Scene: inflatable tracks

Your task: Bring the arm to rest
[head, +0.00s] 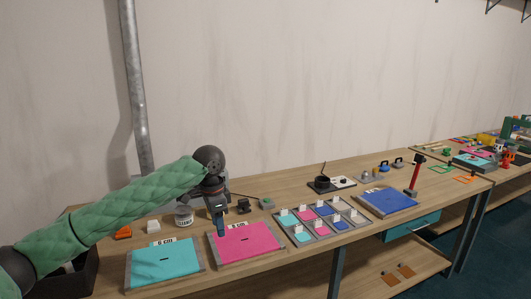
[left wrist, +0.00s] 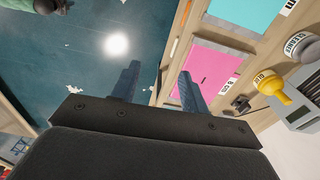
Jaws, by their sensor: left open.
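My left arm, in a green quilted sleeve, reaches in from the left in the head view. The pink sheet (left wrist: 212,75) shows there behind the right finger. Whether the fingertips touch anything cannot be told from the head view. My right gripper is not in view.
On the wooden bench are a turquoise sheet (head: 165,266), a tray of small coloured swatches (head: 320,222), a blue sheet (head: 386,201) and a red-handled tool (head: 417,172). A yellow-nozzled bottle (left wrist: 272,86) shows in the left wrist view. Dark floor (left wrist: 60,75) lies beyond the bench edge.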

